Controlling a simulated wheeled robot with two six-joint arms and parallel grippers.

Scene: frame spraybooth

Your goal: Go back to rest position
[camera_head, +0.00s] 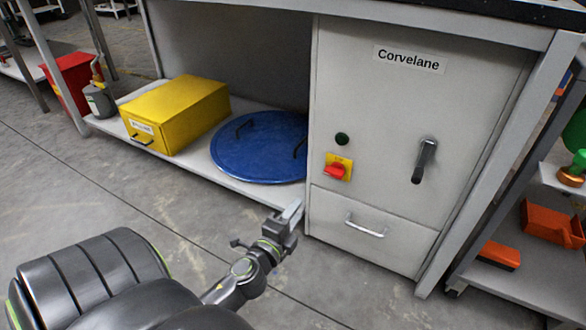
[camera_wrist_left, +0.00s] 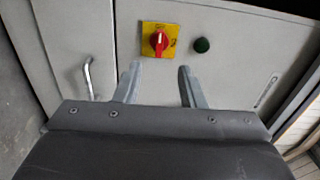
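My left gripper (camera_head: 291,214) reaches in from the lower left in the head view, in front of the grey cabinet (camera_head: 385,120) marked Corvelane. In the left wrist view its two fingers (camera_wrist_left: 158,84) are apart with nothing between them. Beyond the fingertips is a red rotary switch (camera_wrist_left: 159,41) on a yellow plate, which also shows in the head view (camera_head: 336,170). The fingers look apart from the switch. My right gripper is not in view.
The cabinet has a drawer handle (camera_head: 365,226), a dark door handle (camera_head: 425,160) and a dark green button (camera_head: 342,139). A yellow box (camera_head: 185,105) and blue round lid (camera_head: 250,150) lie on the low shelf. Orange bins (camera_head: 552,224) stand at right. The floor in front is clear.

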